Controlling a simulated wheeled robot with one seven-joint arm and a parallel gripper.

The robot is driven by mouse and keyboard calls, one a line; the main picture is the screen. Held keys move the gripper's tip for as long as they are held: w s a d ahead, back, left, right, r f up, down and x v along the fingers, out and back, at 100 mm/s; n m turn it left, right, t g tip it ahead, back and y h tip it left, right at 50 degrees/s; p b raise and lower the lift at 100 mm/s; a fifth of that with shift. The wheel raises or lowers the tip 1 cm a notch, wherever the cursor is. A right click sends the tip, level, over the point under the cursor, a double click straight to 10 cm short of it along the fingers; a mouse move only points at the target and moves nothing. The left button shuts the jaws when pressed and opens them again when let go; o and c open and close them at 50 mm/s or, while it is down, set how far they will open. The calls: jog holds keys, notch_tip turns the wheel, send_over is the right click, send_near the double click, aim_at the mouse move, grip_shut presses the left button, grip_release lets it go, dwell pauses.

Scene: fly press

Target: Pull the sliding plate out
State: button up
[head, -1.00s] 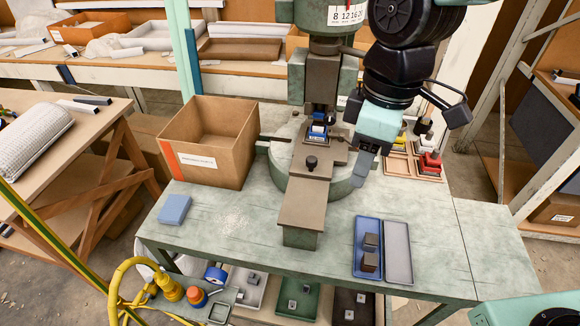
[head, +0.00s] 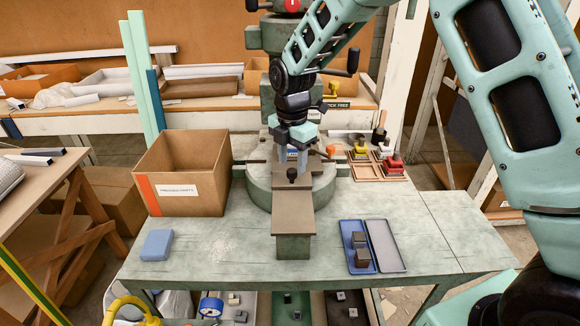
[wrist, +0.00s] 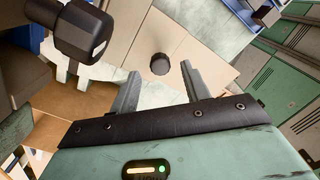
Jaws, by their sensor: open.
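The sliding plate (head: 293,192) is a grey-brown slab on the press bed, with a round black knob (head: 292,175) standing on it. My gripper (head: 292,161) is open, its fingers pointing down just above and behind the knob in the head view. In the wrist view the knob (wrist: 160,64) shows between the tips of my gripper (wrist: 160,70), with a gap on both sides. I cannot tell whether the tips are at the knob's height. My gripper and wrist hide most of the press's middle and the rear of the plate.
A brown guide (head: 280,218) juts out in front of the plate. An open cardboard box (head: 180,188) stands left, a blue block (head: 157,245) front left. A blue tray (head: 361,266) with dark blocks and a grey tray (head: 385,246) lie right. Coloured-base stamps stand back right.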

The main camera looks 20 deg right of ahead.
jog(key=shift+f, duration=1.35)
grip_shut()
jog(key=shift+s+a, duration=0.1)
jog(key=shift+s, duration=0.25)
jog(key=s+a, duration=0.2)
jog(key=s, duration=0.5)
jog(key=s+a, duration=0.3)
jog(key=s, duration=0.5)
jog(key=shift+s, duration=0.3)
grip_release()
notch_tip(320, 180, up, 18)
jog(key=shift+f, duration=0.25)
